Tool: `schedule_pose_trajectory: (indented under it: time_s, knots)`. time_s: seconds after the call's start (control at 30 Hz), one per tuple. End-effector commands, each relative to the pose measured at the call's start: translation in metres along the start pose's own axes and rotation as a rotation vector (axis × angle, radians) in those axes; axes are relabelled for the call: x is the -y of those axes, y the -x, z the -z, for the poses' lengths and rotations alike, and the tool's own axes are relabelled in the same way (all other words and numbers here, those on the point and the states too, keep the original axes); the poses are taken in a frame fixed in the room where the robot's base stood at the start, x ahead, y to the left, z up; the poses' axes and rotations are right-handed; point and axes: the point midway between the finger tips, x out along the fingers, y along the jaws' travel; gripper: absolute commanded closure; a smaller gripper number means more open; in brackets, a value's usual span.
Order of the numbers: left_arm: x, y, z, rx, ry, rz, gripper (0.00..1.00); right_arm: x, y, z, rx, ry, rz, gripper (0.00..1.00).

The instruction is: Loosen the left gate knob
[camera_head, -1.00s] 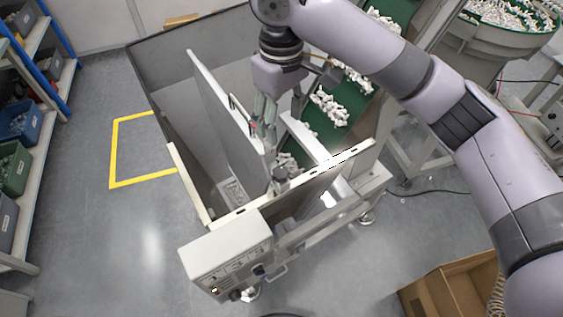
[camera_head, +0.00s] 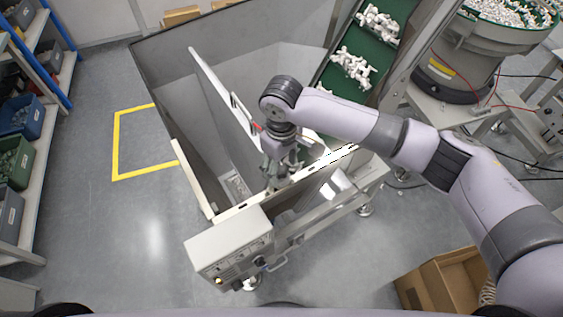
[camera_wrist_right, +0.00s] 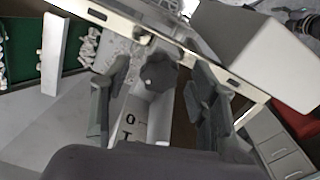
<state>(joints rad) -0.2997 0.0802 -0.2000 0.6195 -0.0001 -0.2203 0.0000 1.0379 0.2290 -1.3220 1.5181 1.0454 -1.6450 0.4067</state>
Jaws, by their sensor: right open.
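A dark, faceted round knob (camera_wrist_right: 158,75) shows in the wrist view, just below the slotted pale rail (camera_wrist_right: 150,40). I take it to be the gate knob. My right gripper (camera_wrist_right: 160,84) is open, one finger on each side of the knob, with visible gaps between fingers and knob. In the head view my right gripper (camera_head: 276,180) points down at the hopper's front rail (camera_head: 233,211), and its fingers and wrist hide the knob. The tilted gate panel (camera_head: 222,100) stands inside the hopper behind it. My left gripper is not in view.
A control box (camera_head: 228,245) stands at the hopper's front left corner. The green conveyor (camera_head: 335,68) with white parts rises behind my right arm. A cardboard box (camera_head: 440,280) sits on the floor at the lower right. Floor at left is clear.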

Motion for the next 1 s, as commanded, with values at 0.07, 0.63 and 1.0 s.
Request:
schedule_pose_trajectory:
  time_s: [0.07,0.63,1.0]
  knots:
    - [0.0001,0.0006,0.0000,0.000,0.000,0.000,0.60,0.0000,-0.0021,-0.0001,0.001,0.000,0.000,0.46]
    - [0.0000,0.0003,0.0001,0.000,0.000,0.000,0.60,0.0002,-0.0021,0.0000,0.000,0.000,0.000,0.69]
    - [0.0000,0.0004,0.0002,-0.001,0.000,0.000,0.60,0.0001,-0.0020,0.0000,0.000,0.000,0.000,0.94]
